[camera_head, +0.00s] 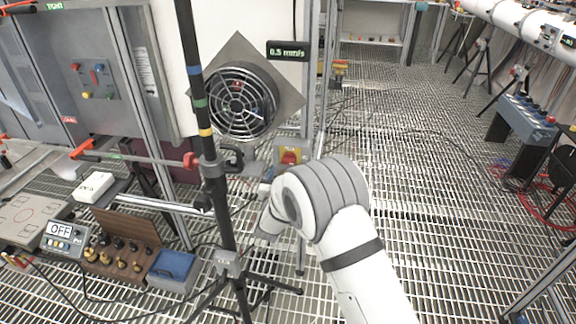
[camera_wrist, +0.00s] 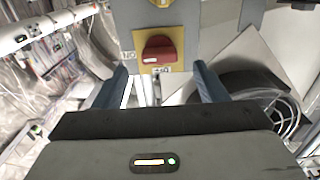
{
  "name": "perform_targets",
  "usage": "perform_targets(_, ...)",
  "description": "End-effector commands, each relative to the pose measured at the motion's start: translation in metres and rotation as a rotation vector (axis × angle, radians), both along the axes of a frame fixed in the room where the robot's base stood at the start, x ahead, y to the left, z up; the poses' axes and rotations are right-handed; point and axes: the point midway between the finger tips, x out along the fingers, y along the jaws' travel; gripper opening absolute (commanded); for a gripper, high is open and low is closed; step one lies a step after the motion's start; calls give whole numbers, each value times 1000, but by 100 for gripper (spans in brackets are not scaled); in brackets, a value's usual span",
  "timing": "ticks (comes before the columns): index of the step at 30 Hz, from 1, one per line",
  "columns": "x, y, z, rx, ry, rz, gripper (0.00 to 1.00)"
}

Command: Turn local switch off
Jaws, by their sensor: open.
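The local switch is a red rotary knob (camera_wrist: 158,50) on a yellow plate (camera_wrist: 175,38), fixed to a grey box. In the wrist view the knob appears to lie crosswise; a label beside it reads ON upside down, and another label below is too small to read surely. In the head view the red knob (camera_head: 289,157) shows just left of my arm's wrist. My gripper (camera_wrist: 159,84) is open, with its two blue-grey fingers apart on either side of the knob and nothing between them. I see no contact. In the head view my arm hides most of the gripper.
A round fan (camera_head: 238,102) on a grey plate is left of the switch. A black tripod pole (camera_head: 216,180) with coloured bands stands close to my gripper's left. A small display (camera_head: 288,51) reads 0.5 mm/s. The grating floor (camera_head: 420,180) to the right is mostly clear.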

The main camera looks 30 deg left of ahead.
Motion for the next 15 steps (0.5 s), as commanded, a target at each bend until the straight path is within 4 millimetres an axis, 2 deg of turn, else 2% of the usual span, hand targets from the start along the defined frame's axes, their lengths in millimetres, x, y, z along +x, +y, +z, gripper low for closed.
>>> perform_targets(1, 10, 2, 0, 1, -1, -3, 65)
perform_targets(6, 34, 10, 0, 1, 0, -1, 65)
perform_targets(10, 45, 13, 0, 0, 0, -1, 65)
perform_targets(15, 49, 15, 0, -1, 1, 0, 65)
